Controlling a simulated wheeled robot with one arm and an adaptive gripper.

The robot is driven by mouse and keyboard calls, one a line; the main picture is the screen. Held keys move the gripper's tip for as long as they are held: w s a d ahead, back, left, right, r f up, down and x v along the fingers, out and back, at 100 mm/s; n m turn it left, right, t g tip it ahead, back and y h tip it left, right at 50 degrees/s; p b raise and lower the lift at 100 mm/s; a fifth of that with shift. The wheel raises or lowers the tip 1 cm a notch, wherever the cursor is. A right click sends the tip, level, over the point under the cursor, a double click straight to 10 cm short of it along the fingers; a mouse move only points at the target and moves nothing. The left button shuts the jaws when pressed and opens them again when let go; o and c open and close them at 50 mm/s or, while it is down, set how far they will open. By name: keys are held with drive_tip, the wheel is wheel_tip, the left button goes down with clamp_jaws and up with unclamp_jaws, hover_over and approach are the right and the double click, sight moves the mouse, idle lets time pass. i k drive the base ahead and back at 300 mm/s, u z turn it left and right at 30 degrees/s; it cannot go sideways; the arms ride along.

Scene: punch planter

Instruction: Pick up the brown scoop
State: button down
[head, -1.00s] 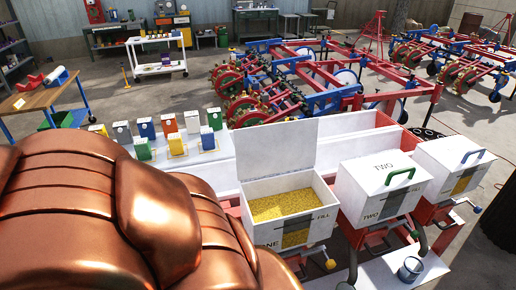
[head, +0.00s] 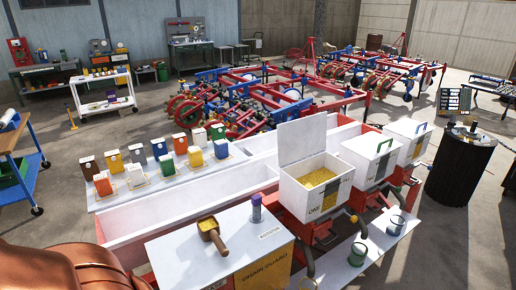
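The brown scoop (head: 207,226) rests on the white top of a box (head: 180,250) in the lower middle of the head view. Its cup holds something yellow, and its handle points toward the bottom of the picture. A purple-and-grey bottle (head: 256,208) stands to its right on the same top. A copper-coloured part of my arm fills the lower left corner, left of the scoop and apart from it in the picture. My gripper is not in view.
An open white hopper (head: 289,191) with yellow grain stands right of the box, beside two closed hoppers (head: 368,162). A dark barrel (head: 458,172) stands at right. Two buckets (head: 358,254) sit lower right.

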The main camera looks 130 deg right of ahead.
sight(208, 227)
drive_tip(key=i, duration=1.5)
drive_tip(key=z, duration=3.35)
drive_tip(key=i, duration=3.4)
drive_tip(key=z, duration=3.5)
